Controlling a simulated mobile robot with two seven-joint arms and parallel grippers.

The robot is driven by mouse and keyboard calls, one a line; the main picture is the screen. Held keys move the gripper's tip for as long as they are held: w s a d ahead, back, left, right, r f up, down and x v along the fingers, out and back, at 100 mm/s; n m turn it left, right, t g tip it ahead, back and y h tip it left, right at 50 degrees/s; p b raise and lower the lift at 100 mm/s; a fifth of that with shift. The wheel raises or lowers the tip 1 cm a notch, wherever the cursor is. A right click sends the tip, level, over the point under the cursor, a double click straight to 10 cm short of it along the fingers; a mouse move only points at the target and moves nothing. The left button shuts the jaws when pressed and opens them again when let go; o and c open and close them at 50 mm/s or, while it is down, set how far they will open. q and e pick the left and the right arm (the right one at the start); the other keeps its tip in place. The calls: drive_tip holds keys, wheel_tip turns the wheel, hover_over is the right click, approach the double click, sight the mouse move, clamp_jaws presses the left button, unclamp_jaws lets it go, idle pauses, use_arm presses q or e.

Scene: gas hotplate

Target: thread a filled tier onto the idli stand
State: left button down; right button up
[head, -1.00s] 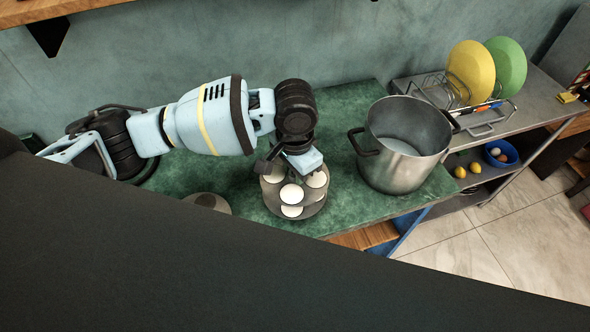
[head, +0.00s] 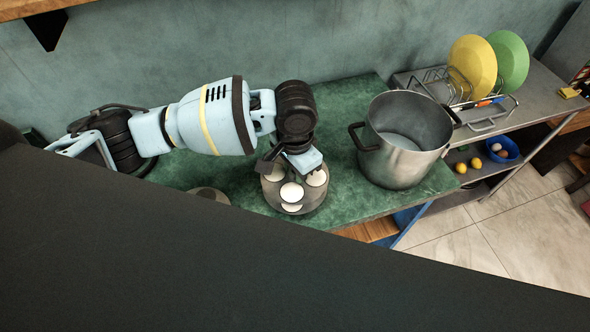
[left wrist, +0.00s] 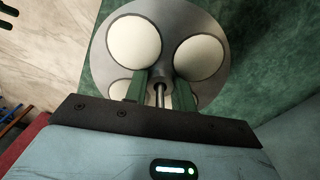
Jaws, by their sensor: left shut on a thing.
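The filled tier (head: 305,190) is a round grey plate with white idli rounds in its cups. My left gripper (head: 288,164) is above it, shut on its middle. In the left wrist view the two fingers (left wrist: 159,82) flank a thin central rod or tube (left wrist: 160,95) over the tier (left wrist: 168,50). More white rounds show close beneath it, on a lower layer of the idli stand (head: 304,209). The tier looks roughly level and over the stand. The hub is mostly hidden by the gripper, so I cannot tell whether the tier rests fully. My right gripper is not in view.
A large steel pot (head: 398,160) stands on the green counter (head: 350,202) right of the stand. A grey round piece (head: 209,194) lies left, partly hidden by a dark surface in front. A dish rack with yellow (head: 472,66) and green (head: 509,62) plates is at the right.

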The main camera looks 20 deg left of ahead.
use_arm(q)
drive_tip(key=c, duration=1.1)
unclamp_jaws()
wheel_tip(320, 180, up, 7)
drive_tip(key=shift+f, duration=0.2)
drive_tip(key=shift+r, duration=0.65)
drive_tip(key=shift+s+f, duration=0.1)
drive_tip(key=shift+s, duration=0.05)
